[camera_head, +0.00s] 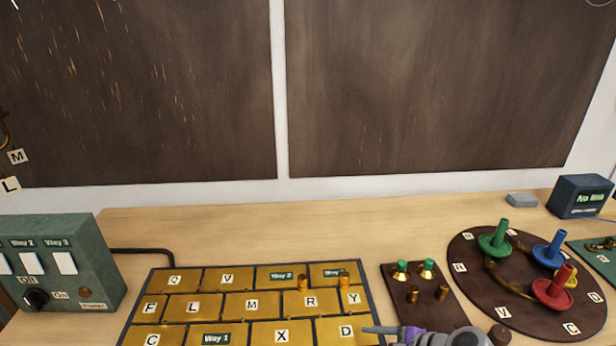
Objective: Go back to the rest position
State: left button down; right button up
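A grey and purple gripper (385,331), which appears to be my right one, shows at the bottom edge, just right of centre. Its narrow grey tip points left over the lower right of the brass plate board (374,300), near the plate marked D. Most of it is cut off by the picture edge, so I cannot tell whether it is open or shut, or whether it holds anything. My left gripper is not in view.
A green switch box (108,285) stands at left. Right of the brass board are a dark block (425,318) with green-topped pegs and a round dark board (478,283) with green, blue and red pegs. A small dark box (580,197) stands far right. The wooden table behind is mostly clear.

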jog(key=s+d+f+n+g+h+p, duration=0.1)
jog(key=s+f+n+h+p, duration=0.1)
jog(key=s+n+h, duration=0.5)
jog(key=shift+s+f+n+g+p, duration=0.15)
jog(key=shift+s+n+g+p, duration=0.2)
jog(key=shift+s+n, duration=4.1)
jog(key=w+n, duration=0.3)
jog(key=shift+w+d, duration=0.1)
jog(key=shift+w, duration=0.05)
